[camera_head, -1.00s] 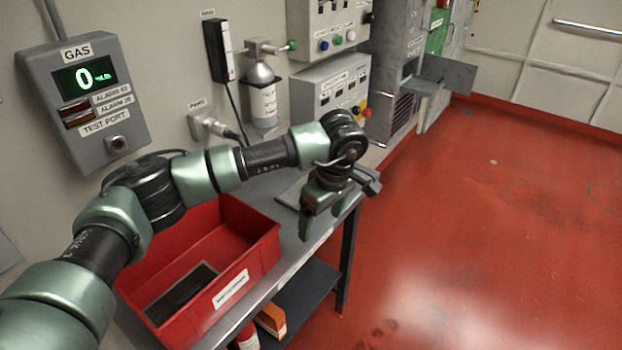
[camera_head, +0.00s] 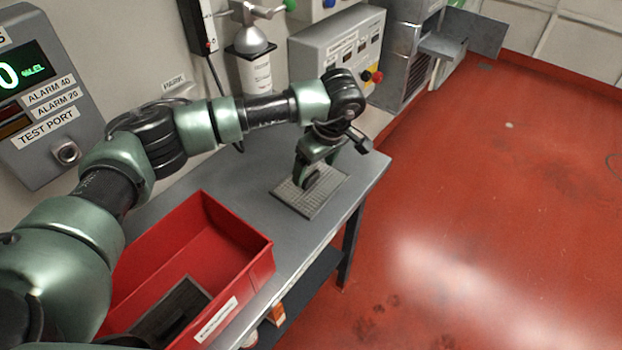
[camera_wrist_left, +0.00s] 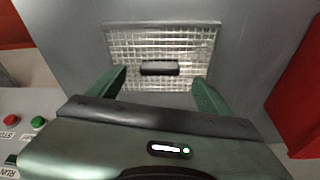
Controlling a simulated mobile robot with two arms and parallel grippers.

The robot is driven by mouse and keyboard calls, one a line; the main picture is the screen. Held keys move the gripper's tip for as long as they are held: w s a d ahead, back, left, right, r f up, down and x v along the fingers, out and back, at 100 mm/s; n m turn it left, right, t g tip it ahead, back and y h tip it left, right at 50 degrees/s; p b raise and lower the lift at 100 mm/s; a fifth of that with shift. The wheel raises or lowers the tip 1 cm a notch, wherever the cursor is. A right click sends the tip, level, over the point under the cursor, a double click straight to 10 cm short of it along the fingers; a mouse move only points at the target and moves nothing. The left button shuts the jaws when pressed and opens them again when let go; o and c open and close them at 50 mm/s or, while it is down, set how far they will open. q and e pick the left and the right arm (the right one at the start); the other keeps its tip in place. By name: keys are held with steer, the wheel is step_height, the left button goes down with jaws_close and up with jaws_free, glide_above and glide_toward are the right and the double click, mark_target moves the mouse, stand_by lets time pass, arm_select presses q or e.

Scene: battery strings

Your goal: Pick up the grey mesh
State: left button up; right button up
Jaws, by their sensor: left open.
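The grey mesh (camera_head: 323,203) is a flat panel with a grid surface, lying on the grey table. In the left wrist view the mesh (camera_wrist_left: 185,50) has a dark handle (camera_wrist_left: 159,68) in its middle. My left gripper (camera_head: 308,178) is over the mesh in the head view and hides part of it. In the left wrist view the open fingers of my left gripper (camera_wrist_left: 160,84) stand on either side of the handle, with space between each finger and it. My right gripper does not show.
A red bin (camera_head: 225,240) stands on the table (camera_head: 245,183) to the left of the mesh, with a dark panel (camera_head: 170,312) inside. A control box (camera_head: 338,50) and a gas cylinder (camera_head: 256,72) are at the wall behind. Bare tabletop lies around the mesh.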

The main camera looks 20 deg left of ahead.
mark_target(311, 175)
arm_select(q)
steer(key=x, duration=0.3)
steer(key=shift+a+p, duration=0.1)
steer(key=shift+p, duration=0.3)
steer(key=shift+w+f, duration=0.1)
steer(key=shift+f, duration=0.3)
steer(key=c, duration=1.5)
steer(key=shift+r, duration=0.1)
jaws_close()
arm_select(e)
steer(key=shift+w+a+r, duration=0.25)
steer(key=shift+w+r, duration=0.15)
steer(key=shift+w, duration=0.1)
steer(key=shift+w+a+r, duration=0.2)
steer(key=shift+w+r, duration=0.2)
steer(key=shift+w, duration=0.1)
arm_select(q)
steer(key=shift+w, duration=0.1)
